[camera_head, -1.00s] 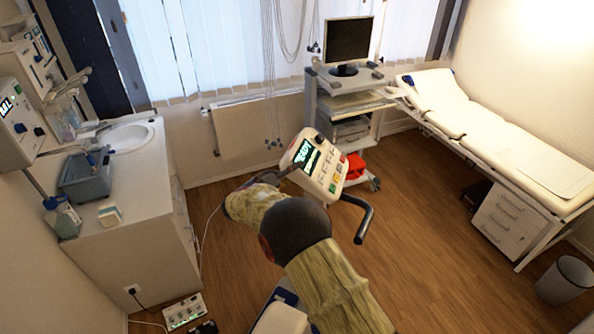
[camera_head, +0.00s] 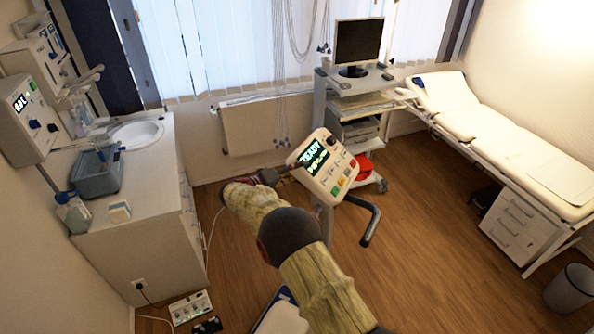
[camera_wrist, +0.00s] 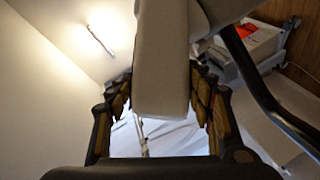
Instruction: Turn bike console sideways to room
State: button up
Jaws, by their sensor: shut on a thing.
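The bike console (camera_head: 341,162) is a cream panel with a lit green display reading "READY" and several coloured buttons. It sits tilted on its post, above a dark curved handlebar (camera_head: 371,222). My gripper (camera_head: 272,177) is at the console's left edge, partly hidden by my arm. In the wrist view, the fingers of my gripper (camera_wrist: 162,103) lie on both sides of a beige slab of the console (camera_wrist: 160,65) and are shut on it. The handlebar (camera_wrist: 262,85) passes to the right there. The bike's lower part is mostly hidden.
A trolley (camera_head: 352,105) with a monitor (camera_head: 358,43) stands behind the console. An examination couch (camera_head: 500,140) lines the right wall. A sink cabinet (camera_head: 140,235) stands left. A small device (camera_head: 190,307) lies on the floor at lower left. Open wooden floor lies right of the bike.

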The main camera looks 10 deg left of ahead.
jog(key=o, duration=1.4)
jog(key=shift+w+r, duration=0.1)
jog(key=shift+r, duration=0.2)
jog(key=o, duration=0.3)
jog(key=shift+f, duration=0.2)
jog(key=shift+o, duration=0.2)
jog(key=v, duration=1.2)
